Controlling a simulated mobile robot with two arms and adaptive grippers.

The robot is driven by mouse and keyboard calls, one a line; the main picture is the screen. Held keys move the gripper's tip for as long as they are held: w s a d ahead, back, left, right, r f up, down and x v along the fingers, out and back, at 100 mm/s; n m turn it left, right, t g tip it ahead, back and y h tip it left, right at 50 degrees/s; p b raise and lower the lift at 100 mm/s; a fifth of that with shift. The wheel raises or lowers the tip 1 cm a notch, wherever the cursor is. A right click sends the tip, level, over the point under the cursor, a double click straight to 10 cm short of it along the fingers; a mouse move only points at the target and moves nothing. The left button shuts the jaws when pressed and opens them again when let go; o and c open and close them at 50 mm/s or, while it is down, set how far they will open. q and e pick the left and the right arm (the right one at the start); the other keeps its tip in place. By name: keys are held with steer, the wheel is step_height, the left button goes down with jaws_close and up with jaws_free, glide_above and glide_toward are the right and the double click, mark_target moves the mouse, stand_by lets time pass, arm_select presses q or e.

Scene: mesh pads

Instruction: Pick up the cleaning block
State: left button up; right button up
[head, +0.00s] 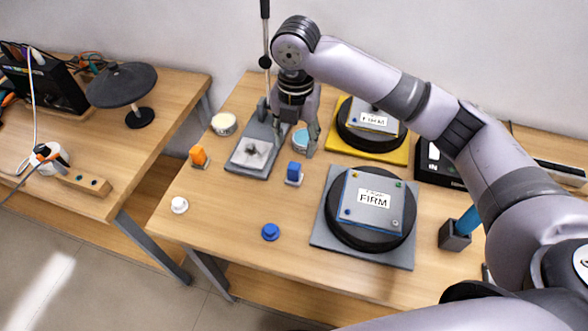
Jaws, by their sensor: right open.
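No block is clearly marked as the cleaning block. Two small candidates show in the head view: a blue block (294,170) on a light base, and an orange block (198,155) on a similar base near the left edge of the table. My right gripper (295,148) points down with its fingers apart, just behind the blue block and beside the grey stand plate (235,165). I see nothing held in it. Whether it touches anything is unclear. My left gripper is not in view.
Two round black pads labelled FIRM stand on a yellow plate (400,153) and a grey plate (325,247).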

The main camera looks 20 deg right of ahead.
mark_target(294, 166)
step_height(294, 166, down, 4)
steer(key=shift+r, duration=0.1)
steer(key=shift+w+f+p, duration=0.15)
steer(key=shift+f+p, duration=0.35)
steer(key=shift+f, duration=1.05)
steer(key=f, duration=0.2)
steer(key=f+p, duration=0.1)
steer(key=shift+w+f, duration=0.2)
steer(key=shift+f, duration=0.6)
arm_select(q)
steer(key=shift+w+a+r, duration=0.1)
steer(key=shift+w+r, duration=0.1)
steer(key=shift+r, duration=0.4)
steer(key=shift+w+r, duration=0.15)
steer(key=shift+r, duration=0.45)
arm_select(e)
steer(key=shift+c, duration=0.5)
jaws_close()
